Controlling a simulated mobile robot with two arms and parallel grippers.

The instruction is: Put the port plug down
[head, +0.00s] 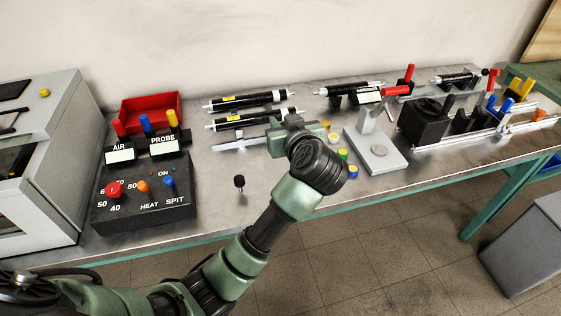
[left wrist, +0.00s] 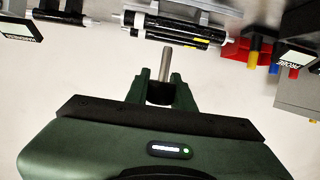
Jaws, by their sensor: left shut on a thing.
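My left gripper (head: 292,128) reaches over the middle of the bench, and its arm comes in from the lower left. In the left wrist view, its green fingers (left wrist: 162,92) are shut on the port plug (left wrist: 166,64). What shows of the plug is a plain metal pin sticking out beyond a dark part between the fingers. In the head view the gripper and wrist hide the plug. I cannot tell whether the plug touches anything. My right gripper is in neither view.
Black tubes with yellow labels (head: 247,101) lie behind the gripper. A control box (head: 145,207) stands left, with a red bin (head: 152,108) behind it. A small black knobbed piece (head: 239,182) stands on clear bench. Coloured caps (head: 342,154) and a grey stand (head: 376,152) are right.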

